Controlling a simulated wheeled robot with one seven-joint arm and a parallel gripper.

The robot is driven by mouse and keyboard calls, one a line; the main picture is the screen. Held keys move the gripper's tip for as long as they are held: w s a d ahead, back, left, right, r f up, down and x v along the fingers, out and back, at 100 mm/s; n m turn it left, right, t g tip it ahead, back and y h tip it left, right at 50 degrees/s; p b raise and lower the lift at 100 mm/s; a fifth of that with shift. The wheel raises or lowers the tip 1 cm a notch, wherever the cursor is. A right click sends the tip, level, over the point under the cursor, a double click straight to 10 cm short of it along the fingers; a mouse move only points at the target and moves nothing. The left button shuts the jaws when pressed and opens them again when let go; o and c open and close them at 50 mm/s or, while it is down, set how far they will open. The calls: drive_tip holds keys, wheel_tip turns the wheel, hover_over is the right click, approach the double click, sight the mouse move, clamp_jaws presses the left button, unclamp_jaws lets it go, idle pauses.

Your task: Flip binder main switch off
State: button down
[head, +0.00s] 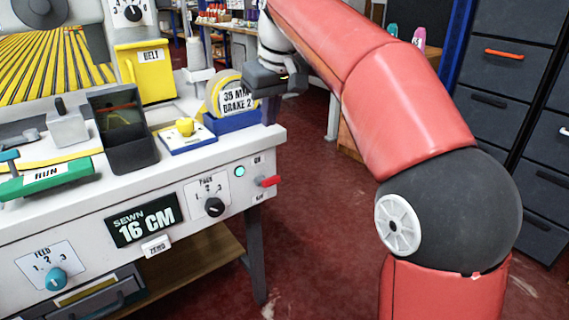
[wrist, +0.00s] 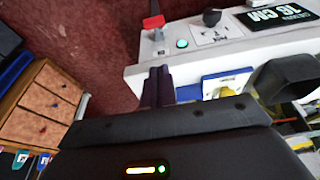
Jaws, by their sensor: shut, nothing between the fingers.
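The binder's main switch is a red lever (head: 270,181) at the right end of the white front panel, with small ON and OFF labels above and below it. It juts outward; I cannot tell which label it favours. The lever also shows in the wrist view (wrist: 153,21), upside down at the top. A teal lamp (head: 240,171) beside it is lit. My gripper (wrist: 158,86) is shut and empty, its dark fingers together. In the head view it is over the table's right end by the tape roll, above and behind the lever, not touching it.
A yellow-white tape roll (head: 228,97) on a blue stand, a yellow knob (head: 185,126) on its base and a black bin (head: 123,128) crowd the tabletop. The PACK dial (head: 214,206) is left of the switch. Dark drawers (head: 497,80) stand at right; red floor between is open.

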drive_tip(key=shift+w+r, duration=0.15)
drive_tip(key=shift+w, duration=0.25)
drive_tip(key=b, duration=0.3)
hover_over(270, 178)
drive_tip(key=w+a, duration=0.1)
drive_tip(key=w, duration=0.1)
wheel_tip(270, 178, down, 10)
drive_tip(key=shift+a+r, duration=0.1)
drive_tip(key=shift+r, duration=0.1)
drive_tip(key=shift+s+d+f+b, duration=0.2)
drive_tip(key=shift+s+f, duration=0.05)
drive_tip(key=shift+f, duration=0.35)
drive_tip(key=shift+s+d+f+b, duration=0.15)
drive_tip(key=shift+s+f, duration=0.1)
drive_tip(key=shift+f, duration=0.3)
drive_tip(key=shift+s+d+f, duration=0.2)
drive_tip(key=shift+s+f, duration=0.15)
drive_tip(key=shift+f, duration=0.3)
drive_tip(key=shift+b, duration=0.3)
